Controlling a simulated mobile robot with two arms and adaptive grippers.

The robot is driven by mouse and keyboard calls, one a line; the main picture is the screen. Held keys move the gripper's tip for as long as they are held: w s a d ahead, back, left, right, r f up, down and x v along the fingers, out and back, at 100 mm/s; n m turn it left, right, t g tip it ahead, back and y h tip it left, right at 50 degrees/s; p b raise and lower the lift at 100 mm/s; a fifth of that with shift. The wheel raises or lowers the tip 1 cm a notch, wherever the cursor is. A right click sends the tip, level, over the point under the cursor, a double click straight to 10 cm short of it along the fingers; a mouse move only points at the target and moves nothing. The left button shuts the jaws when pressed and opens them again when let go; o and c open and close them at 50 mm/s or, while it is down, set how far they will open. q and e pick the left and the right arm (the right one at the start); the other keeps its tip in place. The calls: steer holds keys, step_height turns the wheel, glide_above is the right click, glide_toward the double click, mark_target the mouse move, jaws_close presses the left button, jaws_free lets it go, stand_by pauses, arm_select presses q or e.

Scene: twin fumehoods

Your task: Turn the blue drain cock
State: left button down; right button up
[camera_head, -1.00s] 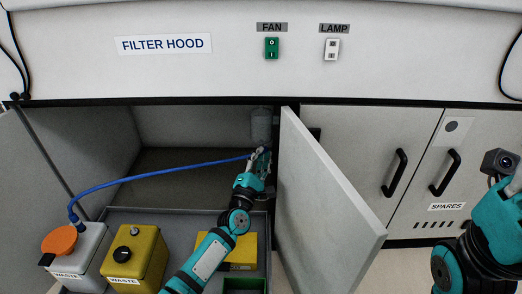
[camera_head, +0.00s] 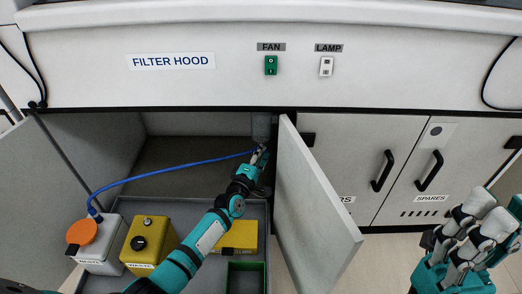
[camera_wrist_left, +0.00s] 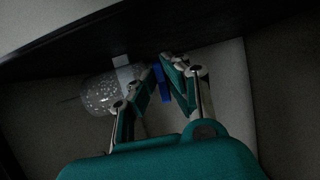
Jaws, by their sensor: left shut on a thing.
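The blue drain cock (camera_wrist_left: 161,82) shows in the left wrist view between the two fingers of my left gripper (camera_wrist_left: 152,78). The gripper is shut on it. In the head view my left gripper (camera_head: 261,153) reaches deep into the open cupboard, just below a grey cylindrical trap (camera_head: 261,126); the cock is too small and covered to make out there. A clear speckled vessel (camera_wrist_left: 100,93) lies beside the fingers in the wrist view. My right gripper (camera_head: 468,222) is at the lower right, away from the cupboard; its finger opening is unclear.
A blue hose (camera_head: 165,172) runs from the trap area to a white waste can with an orange cap (camera_head: 82,232). A yellow waste can (camera_head: 150,245) and a yellow box (camera_head: 237,237) stand in the grey tray (camera_head: 195,205). The open door (camera_head: 312,200) is close right of my left arm.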

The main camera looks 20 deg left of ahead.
arm_select(q)
steer(key=shift+f, duration=0.1)
stand_by(0.3)
steer(key=c, duration=1.4)
jaws_free()
steer(key=s+a, duration=0.1)
steer(key=s, duration=1.1)
steer(key=shift+a, duration=0.15)
